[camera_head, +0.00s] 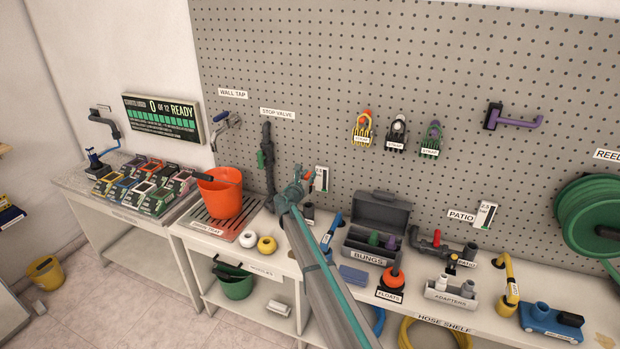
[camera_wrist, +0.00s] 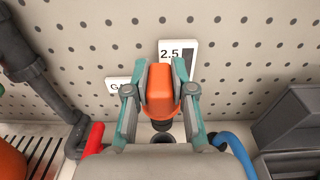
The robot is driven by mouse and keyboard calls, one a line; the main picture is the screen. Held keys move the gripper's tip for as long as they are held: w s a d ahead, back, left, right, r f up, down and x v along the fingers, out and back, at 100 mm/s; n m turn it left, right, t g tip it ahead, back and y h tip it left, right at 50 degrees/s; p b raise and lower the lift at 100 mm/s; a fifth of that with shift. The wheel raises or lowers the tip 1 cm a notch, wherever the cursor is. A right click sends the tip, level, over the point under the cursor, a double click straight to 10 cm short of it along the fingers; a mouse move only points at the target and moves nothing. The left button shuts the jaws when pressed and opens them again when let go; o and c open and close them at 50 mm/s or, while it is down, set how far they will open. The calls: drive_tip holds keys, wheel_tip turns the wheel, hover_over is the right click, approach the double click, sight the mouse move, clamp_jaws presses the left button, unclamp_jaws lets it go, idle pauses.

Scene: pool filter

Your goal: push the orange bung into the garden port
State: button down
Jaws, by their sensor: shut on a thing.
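The orange bung (camera_wrist: 160,92) is held upright between the two teal fingers of my gripper (camera_wrist: 162,72) in the wrist view. Its dark lower end points down. A dark round opening (camera_wrist: 163,138), apparently the garden port, shows just below and behind the bung, partly hidden by it and by my gripper. I cannot tell whether the bung's tip touches it. In the head view my gripper (camera_head: 298,182) is in front of the pegboard, near a small 2.5 bar gauge card (camera_head: 321,178).
A red handle (camera_wrist: 94,138) is left of the port and a blue hose (camera_wrist: 238,150) right of it. The grey bungs box (camera_head: 377,232) holds green and purple bungs. An orange bucket (camera_head: 220,192) stands on the drain tray. A dark stop-valve pipe (camera_head: 268,165) rises at left.

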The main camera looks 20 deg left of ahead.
drive_tip(key=shift+b, duration=0.3)
drive_tip(key=shift+f+b, duration=1.9)
drive_tip(key=shift+f, duration=0.9)
drive_tip(key=shift+f+b, duration=2.4)
drive_tip(key=shift+f, duration=0.45)
drive_tip(key=c, duration=0.9)
unclamp_jaws()
drive_tip(key=shift+s, duration=0.15)
drive_tip(key=shift+s+r, duration=0.2)
drive_tip(key=shift+s, duration=2.15)
drive_tip(key=shift+s, duration=0.1)
